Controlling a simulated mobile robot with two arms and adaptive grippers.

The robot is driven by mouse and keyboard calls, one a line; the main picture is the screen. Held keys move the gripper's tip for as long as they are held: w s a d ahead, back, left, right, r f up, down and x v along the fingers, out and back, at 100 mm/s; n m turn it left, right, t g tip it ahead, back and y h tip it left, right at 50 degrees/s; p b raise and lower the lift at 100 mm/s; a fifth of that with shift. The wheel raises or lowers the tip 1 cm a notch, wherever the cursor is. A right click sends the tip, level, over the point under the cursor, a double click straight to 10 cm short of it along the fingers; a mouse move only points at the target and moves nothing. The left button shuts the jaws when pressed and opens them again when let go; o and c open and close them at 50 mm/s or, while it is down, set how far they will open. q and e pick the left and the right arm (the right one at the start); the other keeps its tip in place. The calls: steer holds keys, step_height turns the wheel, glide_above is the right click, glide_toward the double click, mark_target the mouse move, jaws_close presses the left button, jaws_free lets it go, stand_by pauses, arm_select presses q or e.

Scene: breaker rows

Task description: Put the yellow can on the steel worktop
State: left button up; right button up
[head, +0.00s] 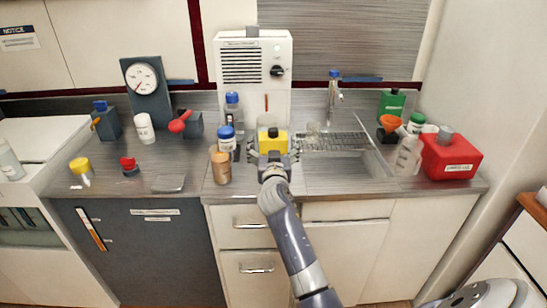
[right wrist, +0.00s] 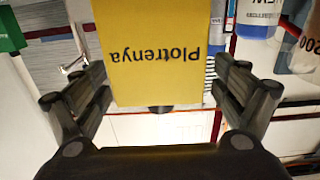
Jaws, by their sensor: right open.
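The yellow can (head: 273,141) is a boxy yellow container in front of the white appliance, just behind my right gripper (head: 274,161). In the right wrist view the yellow can (right wrist: 158,75) shows upside down with the word "Plotrenya". It lies between the spread fingers of my right gripper (right wrist: 165,95), with a gap to the right finger; contact at the left finger is unclear. The gripper is open. The can's base is hidden, so I cannot tell what it rests on. The steel worktop (head: 190,158) runs along the counter. My left gripper is not in view.
The white appliance (head: 254,70) stands behind the can. A blue-capped jar (head: 227,139) and a tan bottle (head: 220,167) stand close on the left. A sink (head: 335,170) is at the right, with a red canister (head: 450,157) beyond. The front left worktop is partly clear.

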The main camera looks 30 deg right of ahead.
steer(key=b+v, duration=0.1)
steer(key=v, duration=1)
steer(key=s+a+f+n+y, duration=0.1)
steer(key=a+f+n+y, duration=0.25)
steer(key=a+f, duration=0.5)
steer(key=a+f+n+y, duration=0.3)
steer(key=a+f+y, duration=0.2)
steer(key=f, duration=0.7)
steer(key=s+a+f+g, duration=0.15)
steer(key=s+f, duration=0.25)
steer(key=f, duration=0.4)
steer(key=s+f+n+g+y, duration=0.1)
steer(key=s+f+g, duration=0.15)
steer(key=f, duration=0.45)
steer(key=s+a+f+g, duration=0.15)
steer(key=s+f, duration=0.25)
steer(key=f, duration=0.4)
steer(key=s+f+n+g, duration=0.1)
steer(key=s+f+g, duration=0.4)
steer(key=s+f, duration=1.3)
steer(key=s+d+f+g, duration=0.1)
steer(key=s+f+g, duration=0.1)
steer(key=s, duration=0.8)
steer(key=s+d+f+g, duration=0.1)
steer(key=s+d+f, duration=0.1)
steer(key=s, duration=0.9)
steer(key=shift+d+g, duration=0.35)
steer(key=shift+s, duration=0.1)
